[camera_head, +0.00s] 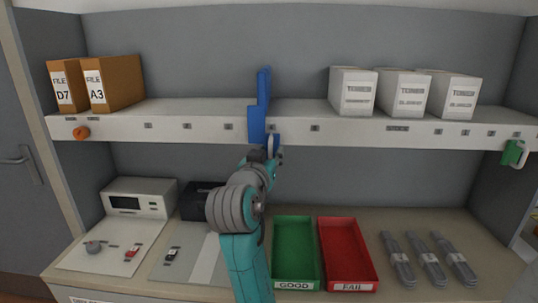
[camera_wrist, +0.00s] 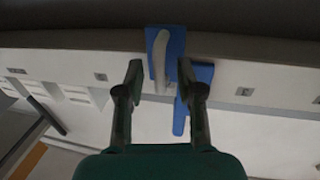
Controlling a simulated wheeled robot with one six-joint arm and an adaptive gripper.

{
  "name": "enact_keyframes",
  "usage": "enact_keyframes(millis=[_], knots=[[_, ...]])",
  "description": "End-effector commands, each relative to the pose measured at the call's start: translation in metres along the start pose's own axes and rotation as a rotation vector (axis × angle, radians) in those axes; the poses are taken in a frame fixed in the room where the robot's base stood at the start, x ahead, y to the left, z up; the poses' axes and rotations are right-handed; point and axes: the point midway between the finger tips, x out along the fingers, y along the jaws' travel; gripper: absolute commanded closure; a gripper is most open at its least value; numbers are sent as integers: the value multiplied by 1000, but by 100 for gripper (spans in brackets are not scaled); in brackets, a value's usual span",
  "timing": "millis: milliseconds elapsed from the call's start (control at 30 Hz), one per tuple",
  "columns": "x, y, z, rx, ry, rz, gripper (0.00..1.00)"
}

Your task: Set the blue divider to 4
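The blue divider (camera_head: 263,92) stands upright on the upper shelf near its middle, and its lower part hangs over the shelf's front edge. It also shows in the wrist view (camera_wrist: 204,72), with a pale grip (camera_wrist: 160,55) on its front. My gripper (camera_head: 270,150) is just below and in front of the divider's lower part. In the wrist view, my two fingers (camera_wrist: 160,72) are spread apart, with the pale grip between or just beyond their tips. I cannot tell whether they touch it. Small labels line the shelf edge (camera_head: 187,126); their numbers are too small to read.
Brown file boxes (camera_head: 121,84) stand at the shelf's left and white toner boxes (camera_head: 403,93) at its right. Below are a green tray (camera_head: 294,283) and a red tray (camera_head: 345,280).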

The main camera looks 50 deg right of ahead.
Motion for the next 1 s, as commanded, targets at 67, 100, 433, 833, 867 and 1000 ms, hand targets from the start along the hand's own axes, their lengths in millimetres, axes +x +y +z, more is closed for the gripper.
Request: enact_keyframes(millis=[67, 100, 433, 833, 867, 1000], knots=[[0, 0, 0, 0, 0, 0, 63], [0, 0, 0, 0, 0, 0, 63], [-19, -1, 0, 1, 1, -3, 63], [-95, -1, 0, 1, 1, -5, 63], [-99, -1, 0, 1, 1, -4, 63], [-113, -1, 0, 0, 0, -2, 63]])
